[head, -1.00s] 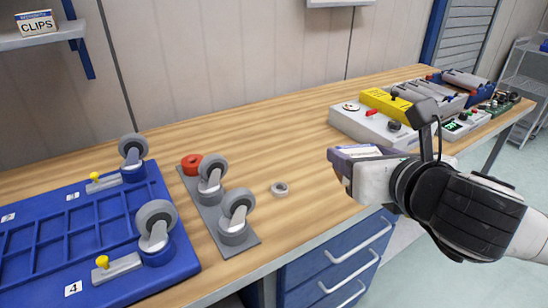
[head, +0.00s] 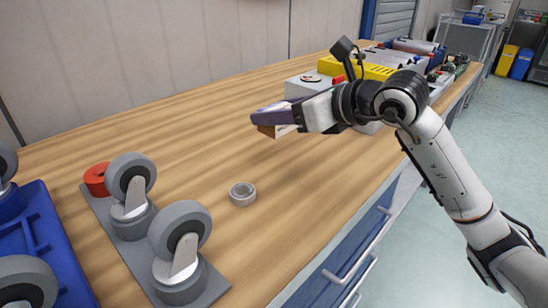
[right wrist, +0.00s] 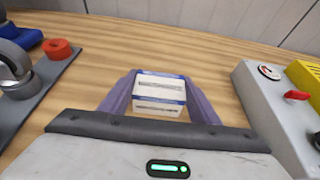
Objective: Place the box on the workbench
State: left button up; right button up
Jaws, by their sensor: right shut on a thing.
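My right gripper (head: 268,115) reaches in from the right over the wooden workbench (head: 205,95). In the right wrist view its two purple fingers (right wrist: 160,95) are shut on a small white box with blue edges (right wrist: 159,92). In the head view the box (head: 283,130) shows partly below the fingers, which hide the rest. Bare wood lies around it; whether it touches the bench I cannot tell. My left gripper is not in view.
A grey plate (head: 125,255) with casters and a red ring (head: 97,179) lies at left beside a blue tray (head: 40,245). A grey ring (head: 242,194) sits mid-bench. A grey control box (right wrist: 270,110) and a yellow one (head: 372,71) stand at right. The back middle is clear.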

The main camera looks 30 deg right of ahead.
notch_tip(320, 180, down, 8)
jog(key=shift+s+r+b, duration=0.1)
jog(key=shift+r+b, duration=0.15)
jog(key=shift+b, duration=0.3)
jog(key=shift+f, duration=0.15)
jog(key=o, duration=1.3)
jog(key=shift+c, duration=0.2)
jog(key=v, duration=1.2)
jog(key=shift+b, duration=0.4)
